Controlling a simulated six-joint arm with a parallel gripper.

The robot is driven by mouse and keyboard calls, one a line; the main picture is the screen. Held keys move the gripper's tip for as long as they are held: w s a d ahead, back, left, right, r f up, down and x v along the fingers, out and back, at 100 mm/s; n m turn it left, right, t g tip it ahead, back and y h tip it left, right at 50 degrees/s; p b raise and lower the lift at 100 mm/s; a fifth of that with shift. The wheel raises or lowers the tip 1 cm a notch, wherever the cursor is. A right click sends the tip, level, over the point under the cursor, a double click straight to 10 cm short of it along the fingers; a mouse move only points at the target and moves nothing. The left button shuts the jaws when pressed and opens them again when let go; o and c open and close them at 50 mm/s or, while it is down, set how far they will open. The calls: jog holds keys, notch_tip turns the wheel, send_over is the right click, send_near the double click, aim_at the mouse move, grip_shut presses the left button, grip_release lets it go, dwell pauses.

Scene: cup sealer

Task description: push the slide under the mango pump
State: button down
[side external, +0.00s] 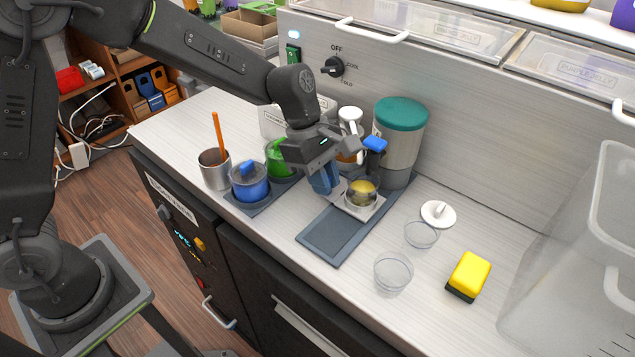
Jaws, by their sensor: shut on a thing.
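The slide (368,212) is a small pale carriage on a dark blue-grey track (330,236). A clear cup with a yellow dome-shaped content (362,193) sits on it. My gripper (328,183) points down at the slide's left side. It is shut on a blue piece there, which looks like the slide's handle; the fingers partly hide it. A white-headed pump bottle with orange-yellow content (348,155), which looks like the mango pump, stands behind my gripper and is partly hidden. The cup is in front of and slightly right of this bottle.
A teal-lidded dispenser (400,130) with a blue lever stands behind the slide. Blue (249,184) and green (279,160) containers and a metal cup (214,168) are at left. Clear cups (393,272), a white lid (438,214) and a yellow sponge (469,274) lie right.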

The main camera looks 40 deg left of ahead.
jog(key=shift+w+r, duration=0.1)
jog(key=shift+w, duration=0.15)
jog(key=c, duration=1.5)
grip_release()
jog(key=o, duration=0.4)
jog(key=shift+c, duration=0.2)
jog(key=v, duration=1.3)
jog(key=shift+s+a+r, duration=0.15)
jog(key=shift+a+r, duration=0.05)
jog(key=shift+r, duration=0.1)
